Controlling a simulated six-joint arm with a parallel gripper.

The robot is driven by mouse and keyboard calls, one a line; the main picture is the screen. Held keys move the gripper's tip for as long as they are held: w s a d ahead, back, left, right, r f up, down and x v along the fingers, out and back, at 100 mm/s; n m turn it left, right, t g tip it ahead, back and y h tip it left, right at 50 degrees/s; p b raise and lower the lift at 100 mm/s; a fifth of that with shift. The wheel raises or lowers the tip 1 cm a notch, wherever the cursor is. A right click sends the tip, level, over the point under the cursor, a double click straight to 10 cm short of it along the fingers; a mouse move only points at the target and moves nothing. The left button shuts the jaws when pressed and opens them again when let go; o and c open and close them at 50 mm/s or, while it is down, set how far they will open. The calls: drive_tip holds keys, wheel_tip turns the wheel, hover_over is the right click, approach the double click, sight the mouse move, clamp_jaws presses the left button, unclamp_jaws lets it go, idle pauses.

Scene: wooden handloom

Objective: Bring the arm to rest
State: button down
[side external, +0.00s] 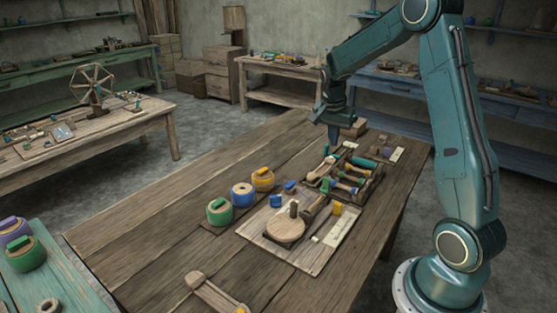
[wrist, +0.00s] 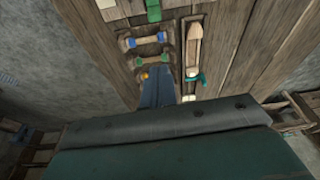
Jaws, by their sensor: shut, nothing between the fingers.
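My gripper (side external: 335,143) points down above the far part of the wooden worktable (side external: 150,220) in the side external view. Its fingers are shut and hold nothing. It hangs above the far end of a tray of bobbins (side external: 345,183); its exact height is hard to tell. In the wrist view, my own dark wrist body fills the lower half. Beyond it lie bobbins, one with blue ends (wrist: 142,41), and a pale pointed wooden piece (wrist: 194,48) with a teal part at its near end.
A board (side external: 320,250) with a round wooden disc lies near the tray. Green (side external: 219,212), blue (side external: 243,195) and yellow (side external: 263,180) spools stand left of it. A wooden frame piece (side external: 215,294) lies at the front. The table's left part is bare.

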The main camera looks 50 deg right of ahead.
drive_tip(key=s+a+r+n+t, duration=0.2)
drive_tip(key=s+a+r+n, duration=0.15)
drive_tip(key=a+r, duration=0.35)
drive_tip(key=s+a+r+n+t, duration=0.15)
drive_tip(key=a+r+n, duration=0.25)
drive_tip(key=a, duration=0.5)
drive_tip(key=s+a+r+n+t+y, duration=0.1)
drive_tip(key=s+a+n+t+y, duration=0.1)
drive_tip(key=s+a+n, duration=0.7)
drive_tip(key=shift+s+a+r+n+y, duration=0.35)
drive_tip(key=shift+s+a, duration=1.1)
drive_tip(key=shift+s, duration=1.55)
drive_tip(key=shift+f, duration=0.1)
